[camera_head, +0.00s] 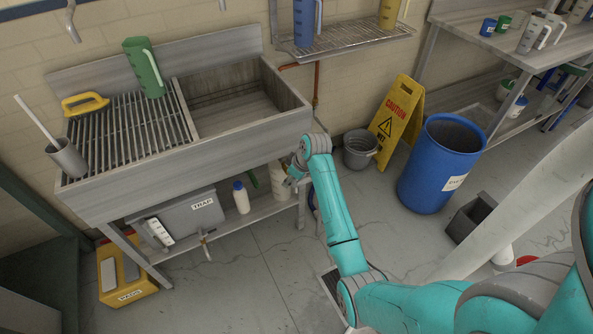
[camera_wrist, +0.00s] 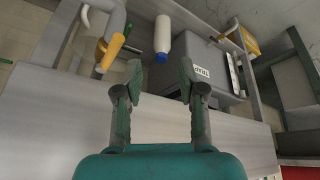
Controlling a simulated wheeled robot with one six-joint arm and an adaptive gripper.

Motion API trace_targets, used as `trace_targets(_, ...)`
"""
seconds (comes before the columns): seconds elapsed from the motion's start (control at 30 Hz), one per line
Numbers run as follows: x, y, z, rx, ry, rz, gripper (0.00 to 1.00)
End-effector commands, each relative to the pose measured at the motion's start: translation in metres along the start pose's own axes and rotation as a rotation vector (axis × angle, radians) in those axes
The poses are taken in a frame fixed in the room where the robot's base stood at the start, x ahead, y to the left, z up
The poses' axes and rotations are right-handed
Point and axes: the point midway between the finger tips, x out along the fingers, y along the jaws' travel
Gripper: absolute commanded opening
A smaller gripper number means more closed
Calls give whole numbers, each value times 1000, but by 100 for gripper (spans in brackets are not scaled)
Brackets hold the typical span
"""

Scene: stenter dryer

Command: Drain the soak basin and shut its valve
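The grey soak basin (camera_head: 240,110) is the deep right half of the sink unit; I cannot tell whether liquid stands in it. In the head view my gripper (camera_head: 292,174) is below the basin's front right corner; the handle is not clearly visible there.
A white bottle with blue cap (camera_head: 241,198) and a grey TRAP box (camera_head: 190,218) stand on the lower shelf. A sink leg (camera_head: 301,211) is near my gripper. A grey bucket (camera_head: 360,150), caution sign (camera_head: 396,120) and blue barrel (camera_head: 440,165) stand right. Floor in front is mostly clear.

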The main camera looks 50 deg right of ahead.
Motion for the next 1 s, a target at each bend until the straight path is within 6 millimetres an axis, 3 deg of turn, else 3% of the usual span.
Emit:
trace_targets(0.03,12,-20,10,9,10,11,40)
trace_targets(0.2,37,-72,35,42,63,65,40)
trace_targets(0.47,50,-150,79,84,156,136,40)
trace_targets(0.73,32,-221,127,118,266,191,40)
trace_targets(1.0,-14,-280,172,142,392,224,40)
